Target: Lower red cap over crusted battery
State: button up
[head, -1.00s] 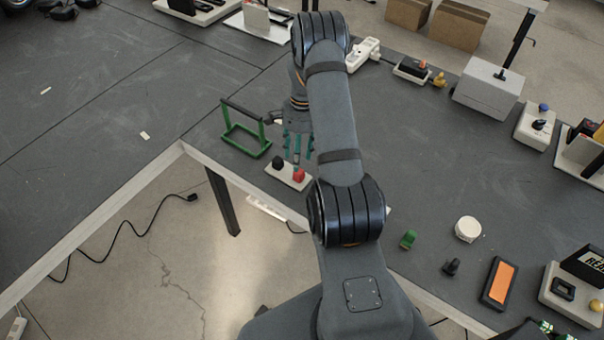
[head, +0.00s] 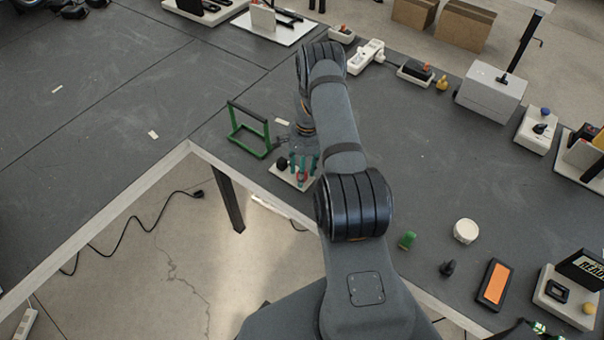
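A small white block (head: 285,174) lies near the table's edge with a black knob (head: 282,163) and a red cap-like piece (head: 302,178) on it. I cannot tell whether this block is the crusted battery; no crust shows at this size. My gripper (head: 303,172), with teal fingers, points down over the block's right part. Its fingers are around or just in front of the red piece and partly hide it. I cannot tell whether they touch it or how far apart they are.
A green frame (head: 233,130) stands just left of the block. The table edge and a floor gap lie in front. A white round piece (head: 466,231), a green piece (head: 407,240) and an orange-faced box (head: 495,283) sit at right. The table (head: 110,90) at left is mostly clear.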

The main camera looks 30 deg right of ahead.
jog(key=shift+c, duration=0.9)
jog(key=c, duration=0.6)
jog(key=shift+r, duration=0.1)
